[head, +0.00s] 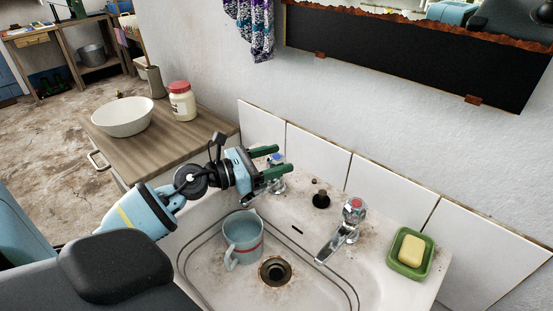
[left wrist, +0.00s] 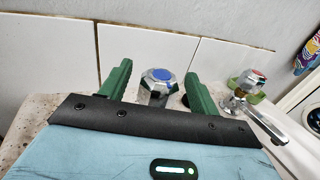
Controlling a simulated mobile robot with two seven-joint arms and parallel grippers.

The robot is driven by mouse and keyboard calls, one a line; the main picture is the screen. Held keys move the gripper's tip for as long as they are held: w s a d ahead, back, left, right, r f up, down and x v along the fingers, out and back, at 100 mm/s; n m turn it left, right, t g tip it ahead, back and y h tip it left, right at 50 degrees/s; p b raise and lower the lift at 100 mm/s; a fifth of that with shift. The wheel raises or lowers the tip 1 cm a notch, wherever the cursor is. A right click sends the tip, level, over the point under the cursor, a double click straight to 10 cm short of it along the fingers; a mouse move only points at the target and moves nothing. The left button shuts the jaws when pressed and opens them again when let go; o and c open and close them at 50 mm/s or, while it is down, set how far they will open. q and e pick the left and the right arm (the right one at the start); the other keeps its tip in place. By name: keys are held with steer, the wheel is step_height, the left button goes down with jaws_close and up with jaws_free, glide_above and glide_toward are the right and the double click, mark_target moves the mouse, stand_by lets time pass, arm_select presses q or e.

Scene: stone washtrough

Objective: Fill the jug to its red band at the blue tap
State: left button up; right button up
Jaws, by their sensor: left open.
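The blue-topped tap (head: 277,159) stands at the back left of the basin, partly hidden by my left gripper (head: 271,162). My left gripper is open, with its green fingers at either side of the tap head. The left wrist view shows the blue cap (left wrist: 160,75) between the two fingers (left wrist: 159,88). The pale blue jug (head: 242,238) stands upright in the basin, below the gripper, its handle towards the front. A red band shows on its side. I cannot tell the water level in it, and no stream is visible. My right gripper is not in view.
A red-topped tap (head: 352,212) stands right of a black plug (head: 321,196). A green soap dish (head: 425,268) holds yellow soap at the right rim. The drain (head: 275,270) is beside the jug. A bowl (head: 123,118) and a red-lidded jar (head: 182,104) stand on the left cabinet.

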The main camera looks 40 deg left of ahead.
arm_select(q)
steer(key=b+v, duration=0.1)
steer(key=v, duration=0.4)
steer(key=shift+s+a+f, duration=0.1)
steer(key=shift+s+a, duration=0.05)
steer(key=shift+s, duration=0.15)
steer(key=shift+s+a+b, duration=0.35)
steer(key=shift+s, duration=0.3)
